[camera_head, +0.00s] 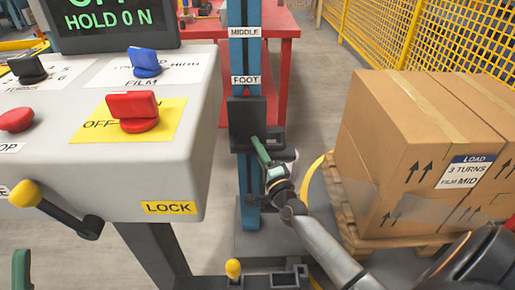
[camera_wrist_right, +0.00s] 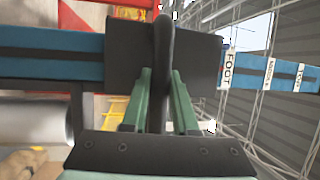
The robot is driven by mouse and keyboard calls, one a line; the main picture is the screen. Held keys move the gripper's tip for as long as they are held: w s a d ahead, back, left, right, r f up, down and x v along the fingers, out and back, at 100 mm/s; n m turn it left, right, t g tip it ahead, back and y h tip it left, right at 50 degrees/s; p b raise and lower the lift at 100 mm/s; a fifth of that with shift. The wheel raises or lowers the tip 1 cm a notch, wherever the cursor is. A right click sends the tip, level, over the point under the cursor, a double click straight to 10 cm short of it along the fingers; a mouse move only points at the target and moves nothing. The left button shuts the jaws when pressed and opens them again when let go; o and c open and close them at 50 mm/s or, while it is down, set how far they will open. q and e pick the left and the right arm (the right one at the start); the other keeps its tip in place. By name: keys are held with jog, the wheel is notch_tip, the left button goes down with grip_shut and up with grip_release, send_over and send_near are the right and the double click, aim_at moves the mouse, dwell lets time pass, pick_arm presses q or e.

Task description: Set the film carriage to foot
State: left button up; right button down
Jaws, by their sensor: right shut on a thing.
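The film carriage (camera_head: 247,118) is a black block on the blue upright mast (camera_head: 244,53). Its top sits just below the FOOT label (camera_head: 245,80), with the MIDDLE label (camera_head: 245,32) higher up. In the right wrist view the carriage (camera_wrist_right: 125,45) lies right beside the FOOT label (camera_wrist_right: 228,67). My right gripper (camera_head: 263,150) is at the carriage, its green fingers (camera_wrist_right: 160,85) shut on the dark carriage handle (camera_wrist_right: 163,40). A green tip, seemingly of my left gripper (camera_head: 22,270), shows at the lower left edge; its jaws cannot be made out.
The control panel (camera_head: 190,90) at left has a blue FILM knob (camera_head: 145,62), a red knob (camera_head: 133,110) and a yellow-tipped LOCK lever (camera_head: 30,195). Boxes (camera_head: 410,140) stand on a pallet (camera_head: 350,220) at right. A yellow-knobbed part (camera_head: 233,268) is below the mast.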

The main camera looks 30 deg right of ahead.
jog(key=c, duration=0.9)
grip_release()
jog(key=shift+f, duration=0.5)
jog(key=shift+c, duration=0.2)
jog(key=shift+o, duration=1.3)
jog(key=shift+r, duration=0.2)
jog(key=p+v, duration=0.1)
jog(key=v, duration=1.1)
jog(key=shift+s+p, duration=0.25)
jog(key=shift+p, duration=0.15)
